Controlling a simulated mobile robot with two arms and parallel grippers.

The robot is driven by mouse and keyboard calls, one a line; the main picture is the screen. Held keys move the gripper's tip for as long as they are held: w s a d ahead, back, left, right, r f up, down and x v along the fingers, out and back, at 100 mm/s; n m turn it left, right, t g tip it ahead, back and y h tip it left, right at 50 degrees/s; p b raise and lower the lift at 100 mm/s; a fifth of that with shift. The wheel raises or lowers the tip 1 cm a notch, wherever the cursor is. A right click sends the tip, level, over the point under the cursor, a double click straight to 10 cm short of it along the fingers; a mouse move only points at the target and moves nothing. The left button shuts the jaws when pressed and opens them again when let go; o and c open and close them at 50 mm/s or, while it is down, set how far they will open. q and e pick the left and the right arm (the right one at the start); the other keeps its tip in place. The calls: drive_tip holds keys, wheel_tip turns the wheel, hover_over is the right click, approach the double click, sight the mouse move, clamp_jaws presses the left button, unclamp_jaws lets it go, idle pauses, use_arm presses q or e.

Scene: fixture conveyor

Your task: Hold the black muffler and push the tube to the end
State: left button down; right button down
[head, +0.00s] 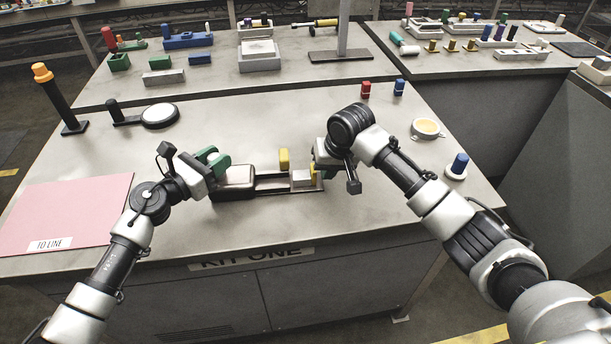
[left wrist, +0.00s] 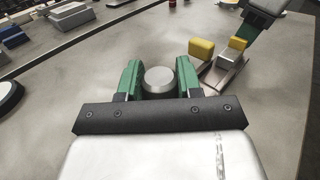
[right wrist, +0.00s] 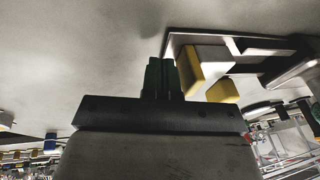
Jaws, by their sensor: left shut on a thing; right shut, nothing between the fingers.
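The black muffler (head: 233,192) has a pale silver face and lies at the left end of a dark fixture rail (head: 268,190). My left gripper (head: 221,168) is shut on it; in the left wrist view its green fingers (left wrist: 159,85) are on both sides of the round silver-ended muffler (left wrist: 159,80). My right gripper (head: 318,165) is shut and empty at the rail's right end. In the right wrist view its closed green fingers (right wrist: 163,75) are close beside a pale block with a yellow face (right wrist: 192,70); contact is unclear. I cannot clearly identify the tube.
An upright yellow block (head: 284,159) stands behind the rail's middle. A pink mat (head: 70,210) lies on the left. The table ahead of the fixture is mostly clear.

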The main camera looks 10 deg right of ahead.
sight(296, 175)
drive_tip(key=shift+a, duration=0.15)
drive_tip(key=shift+w+a, duration=0.15)
drive_tip(key=shift+a, duration=2.15)
drive_tip(key=shift+w+a, duration=0.15)
drive_tip(key=shift+a, duration=2.15)
drive_tip(key=shift+d+f, duration=0.15)
drive_tip(key=shift+d, duration=0.45)
drive_tip(key=shift+r, duration=3.65)
drive_tip(key=shift+s+d+r, duration=0.1)
drive_tip(key=shift+d+r, duration=0.4)
drive_tip(key=shift+r, duration=0.4)
drive_tip(key=shift+f, duration=4.45)
